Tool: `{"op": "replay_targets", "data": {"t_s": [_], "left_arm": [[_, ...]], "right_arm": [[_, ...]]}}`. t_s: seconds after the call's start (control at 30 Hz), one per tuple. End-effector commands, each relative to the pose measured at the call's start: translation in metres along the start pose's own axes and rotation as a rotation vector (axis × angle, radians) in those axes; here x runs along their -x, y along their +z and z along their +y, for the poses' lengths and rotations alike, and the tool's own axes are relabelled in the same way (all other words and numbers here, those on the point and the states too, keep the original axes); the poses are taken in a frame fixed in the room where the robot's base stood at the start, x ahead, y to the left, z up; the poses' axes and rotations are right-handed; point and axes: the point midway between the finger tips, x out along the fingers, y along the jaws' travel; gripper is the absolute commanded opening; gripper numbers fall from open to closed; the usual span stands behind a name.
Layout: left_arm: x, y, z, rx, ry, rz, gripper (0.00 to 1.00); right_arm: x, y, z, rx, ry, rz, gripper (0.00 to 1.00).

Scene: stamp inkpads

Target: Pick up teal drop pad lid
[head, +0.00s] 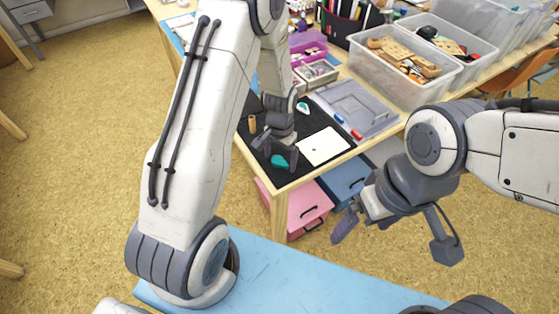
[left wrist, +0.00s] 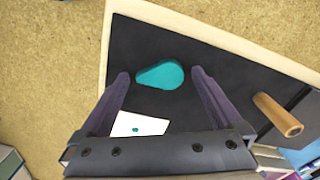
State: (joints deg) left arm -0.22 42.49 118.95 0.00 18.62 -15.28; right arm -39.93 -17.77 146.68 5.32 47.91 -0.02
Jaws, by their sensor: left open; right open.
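The teal drop pad lid (head: 279,161) lies on the black mat (head: 312,122) near the front corner of the table. My left gripper (head: 281,152) is open and points down over it. In the left wrist view, the drop-shaped lid (left wrist: 160,75) sits between the two open fingertips (left wrist: 160,73), with a gap on either side. Contact is not visible. A white and teal item (head: 302,107), perhaps the pad, lies further back on the mat. My right gripper (head: 396,238) is open and empty, off the table's front right side.
A white card (head: 323,147) with a small mark lies beside the lid; it also shows in the left wrist view (left wrist: 128,122). A tan cylinder (left wrist: 278,114) stands on the mat. A clear case (head: 352,103) and bins (head: 405,80) are behind. Drawers (head: 305,208) are below the table.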

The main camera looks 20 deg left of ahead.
Motion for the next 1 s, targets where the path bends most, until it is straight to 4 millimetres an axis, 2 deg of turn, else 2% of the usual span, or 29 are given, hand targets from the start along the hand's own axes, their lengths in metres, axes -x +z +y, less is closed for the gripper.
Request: {"op": "replay_targets", "data": {"t_s": [0.2,0.27,0.4,0.43,0.77,0.87,1.0], "left_arm": [[-0.001,0.0,0.0,0.0,0.0,0.002,1.0],[-0.001,0.0,0.0,0.0,0.0,0.001,0.81],[-0.001,0.0,0.0,0.0,0.0,0.001,0.27],[-0.001,0.0,0.0,0.0,0.0,0.001,0.23],[0.001,-0.001,0.0,0.0,0.0,0.002,0.22],[0.006,-0.001,0.0,0.0,-0.001,0.003,0.22],[0.022,-0.001,0.0,0.0,-0.002,0.006,0.22]], "right_arm": [[0.0,0.0,0.0,0.0,0.0,0.0,1.0],[0.0,0.0,0.0,0.0,0.0,0.0,1.0],[0.0,0.0,0.0,0.0,0.0,0.0,1.0],[0.0,0.0,0.0,0.0,0.0,0.0,1.0],[0.0,0.0,0.0,0.0,0.0,0.0,1.0],[0.0,0.0,0.0,0.0,0.0,0.0,1.0],[-0.001,0.0,0.0,0.0,0.0,0.0,1.0]]}}
